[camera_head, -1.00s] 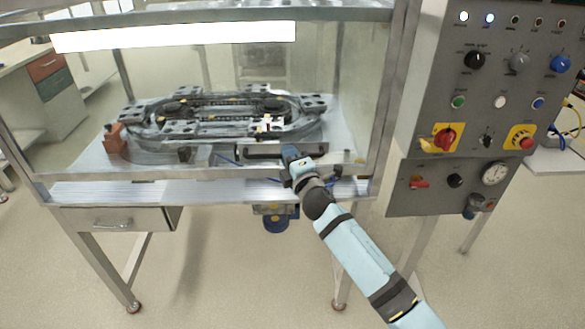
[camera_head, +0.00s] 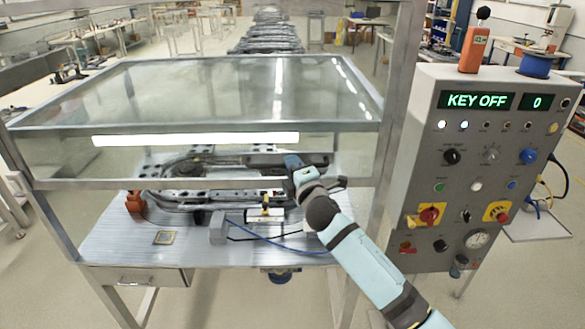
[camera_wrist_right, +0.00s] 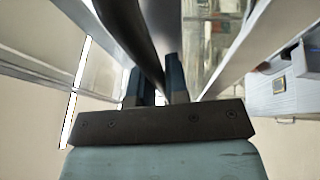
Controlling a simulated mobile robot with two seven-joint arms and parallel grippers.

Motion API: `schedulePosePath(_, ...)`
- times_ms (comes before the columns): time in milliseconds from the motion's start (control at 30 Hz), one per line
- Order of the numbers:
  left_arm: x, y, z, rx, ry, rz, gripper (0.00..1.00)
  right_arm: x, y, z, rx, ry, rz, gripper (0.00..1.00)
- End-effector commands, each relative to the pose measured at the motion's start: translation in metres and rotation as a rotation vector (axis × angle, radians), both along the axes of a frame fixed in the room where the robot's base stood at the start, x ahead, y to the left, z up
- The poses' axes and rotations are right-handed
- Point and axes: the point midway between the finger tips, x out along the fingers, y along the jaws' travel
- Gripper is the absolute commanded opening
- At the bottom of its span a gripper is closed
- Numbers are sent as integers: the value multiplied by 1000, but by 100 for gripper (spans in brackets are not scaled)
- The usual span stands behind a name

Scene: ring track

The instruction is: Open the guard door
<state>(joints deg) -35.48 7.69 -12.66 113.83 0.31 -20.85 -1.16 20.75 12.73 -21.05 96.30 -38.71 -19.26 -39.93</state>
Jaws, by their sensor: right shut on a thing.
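The guard door is a clear panel in a metal frame, and its bottom rail (camera_head: 100,184) stands raised above the table top in the head view. A dark bar handle (camera_head: 318,159) runs along the lower part of the door. My right gripper (camera_head: 293,162) is shut on this handle near its middle. In the right wrist view, the blue fingers (camera_wrist_right: 153,88) sit on either side of the dark handle bar (camera_wrist_right: 148,50). My left gripper is not in view.
The control panel (camera_head: 455,195) stands to the right and reads KEY OFF. A drawer (camera_head: 135,279) hangs at front left.

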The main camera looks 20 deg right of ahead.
Motion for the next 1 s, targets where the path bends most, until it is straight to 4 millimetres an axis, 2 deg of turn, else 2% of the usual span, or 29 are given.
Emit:
schedulePosePath(67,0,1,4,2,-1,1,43,0,0,6,0,-2,0,0)
schedulePosePath(433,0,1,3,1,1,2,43,0,0,6,0,-2,0,0)
schedulePosePath(467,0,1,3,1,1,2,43,0,0,6,0,-2,0,17)
schedulePosePath(500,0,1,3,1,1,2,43,0,0,6,0,-2,0,24)
schedulePosePath(833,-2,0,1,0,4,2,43,-3,0,4,0,0,0,24)
schedulePosePath(1000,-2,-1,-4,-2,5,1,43,-24,-3,-2,-1,0,1,24)
